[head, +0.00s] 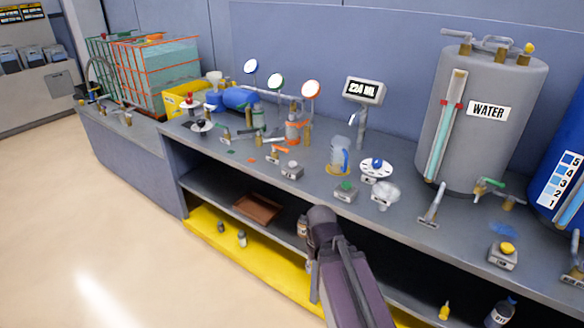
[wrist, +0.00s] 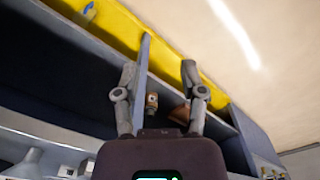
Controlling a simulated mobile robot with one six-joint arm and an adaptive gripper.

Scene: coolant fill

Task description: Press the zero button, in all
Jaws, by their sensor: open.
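The zero button cannot be singled out, as no label is readable. Several small button boxes stand on the bench in the head view: one with a green button (head: 345,190), a plain grey one (head: 292,171) and one with a yellow button (head: 503,253). A display (head: 364,91) on a post seems to read 234 ML. A clear jug (head: 339,156) stands below its spout. My gripper (wrist: 160,78) is open and empty in the wrist view, its fingers spread in front of the shelf under the bench. In the head view my arm hides its fingers.
A grey WATER tank (head: 482,120) and a blue tank (head: 565,170) stand at the right of the bench. A white dial plate (head: 376,167) and valves crowd the bench top. A brown tray (head: 258,207) lies on the lower shelf. The floor (head: 90,230) at left is clear.

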